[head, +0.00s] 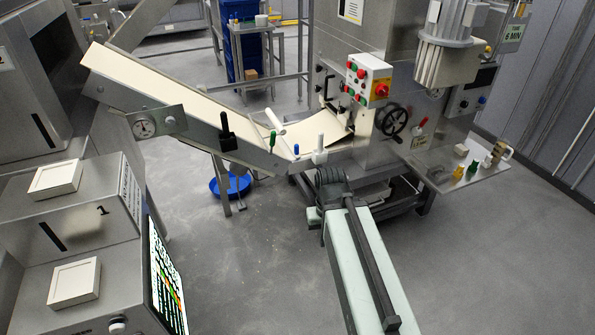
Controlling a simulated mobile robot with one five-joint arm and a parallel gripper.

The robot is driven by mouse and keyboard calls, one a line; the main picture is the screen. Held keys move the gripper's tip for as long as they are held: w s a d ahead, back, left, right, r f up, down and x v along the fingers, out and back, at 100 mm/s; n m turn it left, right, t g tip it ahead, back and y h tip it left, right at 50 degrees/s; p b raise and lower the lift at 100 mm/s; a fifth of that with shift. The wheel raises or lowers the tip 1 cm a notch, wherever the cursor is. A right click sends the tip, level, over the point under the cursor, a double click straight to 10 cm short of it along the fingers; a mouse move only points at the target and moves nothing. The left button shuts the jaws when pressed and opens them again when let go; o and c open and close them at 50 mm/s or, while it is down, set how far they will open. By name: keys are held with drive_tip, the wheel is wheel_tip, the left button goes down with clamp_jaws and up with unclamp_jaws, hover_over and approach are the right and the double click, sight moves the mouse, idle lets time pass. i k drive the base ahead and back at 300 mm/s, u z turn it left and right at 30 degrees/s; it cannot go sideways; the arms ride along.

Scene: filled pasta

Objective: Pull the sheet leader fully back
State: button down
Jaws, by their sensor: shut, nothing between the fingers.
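A long cream sheet (175,85) lies on the sloping conveyor (200,128), which runs from upper left down to the machine at centre. A further cream piece (336,122) shows at the machine's inlet; I cannot tell which part is the leader. Pale rollers or bars (268,127) and a white-topped handle (320,150) are at the conveyor's lower end. My arm reaches up from the bottom right. My gripper (331,176) is at its end, dark, shut and empty, just in front of and below the white-topped handle in the picture. Its fingertips are hard to make out.
A control box (369,79) with buttons and a handwheel (391,121) are on the machine. A side shelf (455,172) holds small coloured parts. Steel cabinets (75,225) and a screen (166,278) stand at left. A blue basin (230,186) is under the conveyor. The floor in front is clear.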

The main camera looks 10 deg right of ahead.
sight(295, 148)
drive_tip(key=k, duration=0.8)
drive_tip(key=z, duration=1.65)
drive_tip(key=i, duration=3.25)
drive_tip(key=u, duration=4.7)
